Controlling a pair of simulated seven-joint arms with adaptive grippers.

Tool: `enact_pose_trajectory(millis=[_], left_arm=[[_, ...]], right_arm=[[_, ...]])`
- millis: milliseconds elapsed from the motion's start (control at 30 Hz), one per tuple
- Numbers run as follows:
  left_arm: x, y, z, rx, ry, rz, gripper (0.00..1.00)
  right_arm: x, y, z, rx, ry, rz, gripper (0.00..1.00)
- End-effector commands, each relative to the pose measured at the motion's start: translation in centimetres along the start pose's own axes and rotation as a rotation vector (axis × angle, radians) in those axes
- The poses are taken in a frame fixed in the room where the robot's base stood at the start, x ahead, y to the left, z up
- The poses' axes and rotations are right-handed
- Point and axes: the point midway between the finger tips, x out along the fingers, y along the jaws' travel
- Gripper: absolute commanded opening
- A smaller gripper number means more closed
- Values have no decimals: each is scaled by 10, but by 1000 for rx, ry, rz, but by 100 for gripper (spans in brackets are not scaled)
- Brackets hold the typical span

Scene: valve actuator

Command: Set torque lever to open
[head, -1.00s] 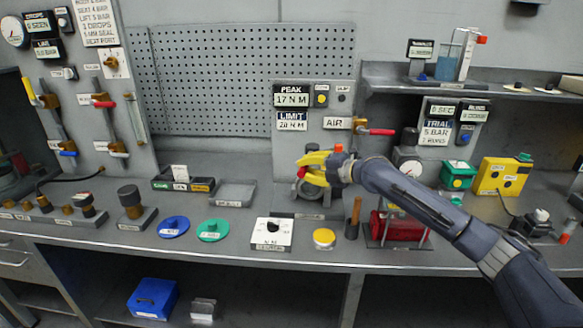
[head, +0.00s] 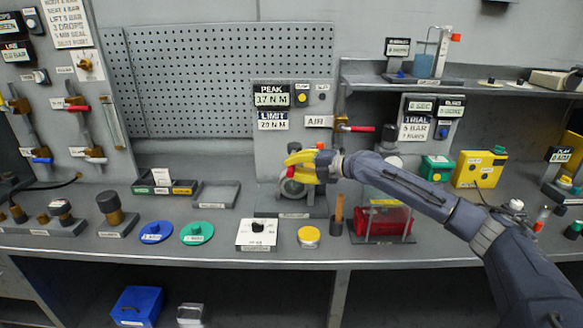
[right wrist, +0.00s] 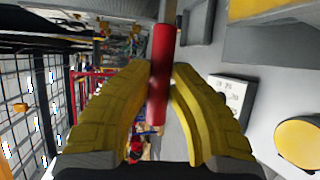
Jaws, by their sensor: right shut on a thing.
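The torque lever has a red grip, whose end (head: 290,173) shows at the fingertips in the head view. In the right wrist view the red lever grip (right wrist: 160,75) runs between the yellow fingers. My right gripper (head: 298,166) is shut on it. The round valve body (head: 293,188) stands on a grey base below the gripper, partly hidden by the fingers. Behind it a panel shows a peak display (head: 271,95) reading about 17 N M and a limit display (head: 273,121) reading about 20 N M. My left gripper is not in view.
A white dial plate (head: 247,243), a yellow disc (head: 309,237) and a wooden-handled tool (head: 338,215) stand in front. A red tank (head: 375,222) in a clear guard is under my right forearm. A red-handled air valve (head: 357,129) projects above. The grey tray (head: 216,194) is empty.

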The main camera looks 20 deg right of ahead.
Motion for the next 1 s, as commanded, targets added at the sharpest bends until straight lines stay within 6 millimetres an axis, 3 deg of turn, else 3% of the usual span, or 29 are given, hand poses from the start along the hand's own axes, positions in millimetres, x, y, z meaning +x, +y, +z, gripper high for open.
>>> enact_pose_trajectory(millis=[133,167,367,733,1000], left_arm=[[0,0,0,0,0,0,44],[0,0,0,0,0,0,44],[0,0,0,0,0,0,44],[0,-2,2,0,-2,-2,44],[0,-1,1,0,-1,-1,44]], right_arm=[[-1,-2,2,0,-4,-3,0],[-1,-2,2,0,-4,-3,22],[0,-1,1,0,-2,-2,44],[-7,-1,1,1,-2,-1,44],[-50,-2,1,0,-3,-3,44]])
